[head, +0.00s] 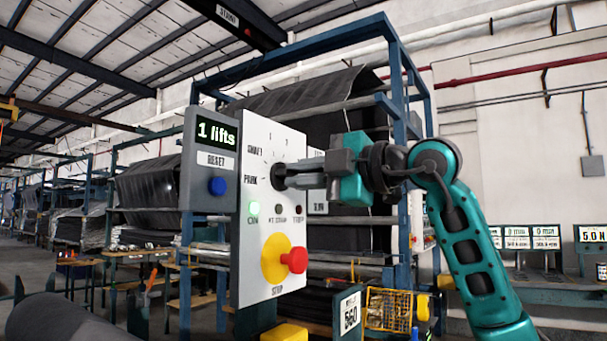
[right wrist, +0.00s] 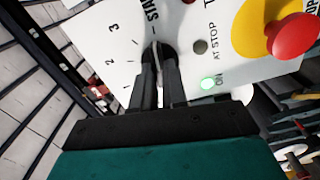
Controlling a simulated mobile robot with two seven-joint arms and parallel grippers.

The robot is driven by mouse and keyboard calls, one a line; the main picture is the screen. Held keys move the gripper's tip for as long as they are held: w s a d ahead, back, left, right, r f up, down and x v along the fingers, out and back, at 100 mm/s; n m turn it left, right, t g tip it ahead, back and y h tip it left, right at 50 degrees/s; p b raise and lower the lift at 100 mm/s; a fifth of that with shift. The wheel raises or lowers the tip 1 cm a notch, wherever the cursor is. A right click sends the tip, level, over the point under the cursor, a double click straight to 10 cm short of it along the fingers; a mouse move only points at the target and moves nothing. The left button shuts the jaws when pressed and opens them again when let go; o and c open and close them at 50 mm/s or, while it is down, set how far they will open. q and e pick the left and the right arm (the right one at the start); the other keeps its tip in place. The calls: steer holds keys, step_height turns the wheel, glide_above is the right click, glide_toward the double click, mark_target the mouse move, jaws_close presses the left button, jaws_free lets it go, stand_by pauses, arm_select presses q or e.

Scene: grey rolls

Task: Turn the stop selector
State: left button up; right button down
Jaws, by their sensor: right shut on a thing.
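The stop selector (head: 278,172) is a dark knob on the upper part of a white control panel (head: 257,215). The fingertips of my right gripper (head: 284,177) are closed around it and hide most of it. In the right wrist view both dark fingers (right wrist: 158,58) meet at the knob on the panel face. The numbers 1, 2 and 3 and a word ending in or starting with START are printed around it there. Which mark the knob points to is hard to tell. My left gripper is not in view.
Below the knob are a lit green ON lamp (head: 254,209), a dark AT STOP lamp (head: 278,209) and a red stop button (head: 294,260) on yellow. Blue frames stand behind.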

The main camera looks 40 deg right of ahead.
stand_by(0.4)
steer(key=c, duration=1.2)
jaws_free()
steer(key=shift+o, duration=0.2)
arm_select(q)
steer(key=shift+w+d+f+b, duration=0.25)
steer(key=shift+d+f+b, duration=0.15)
steer(key=shift+b, duration=0.65)
arm_select(e)
steer(key=v, duration=1.3)
